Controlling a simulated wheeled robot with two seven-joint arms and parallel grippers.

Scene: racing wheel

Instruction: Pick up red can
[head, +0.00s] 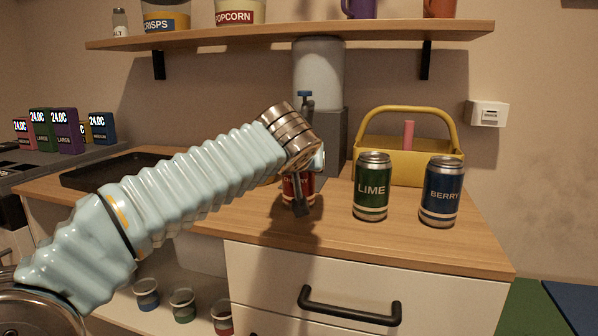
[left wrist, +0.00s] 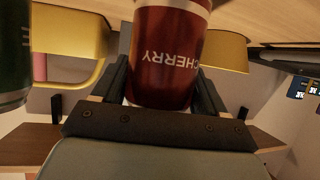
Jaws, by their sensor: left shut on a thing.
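The red can (head: 304,186), labelled CHERRY, stands on the wooden counter, partly hidden behind my left gripper (head: 300,190) in the head view. In the left wrist view the red can (left wrist: 168,55) fills the middle, upside down in the picture, between the two dark fingers. My left gripper (left wrist: 163,90) is shut on it. I cannot tell whether the can's base touches the counter. My right gripper is not in view.
A green LIME can (head: 371,188) and a blue BERRY can (head: 441,192) stand to the right. A yellow basket (head: 400,160) and a grey dispenser (head: 320,120) stand behind. A shelf (head: 290,36) hangs above. A dark tray (head: 115,172) lies at left.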

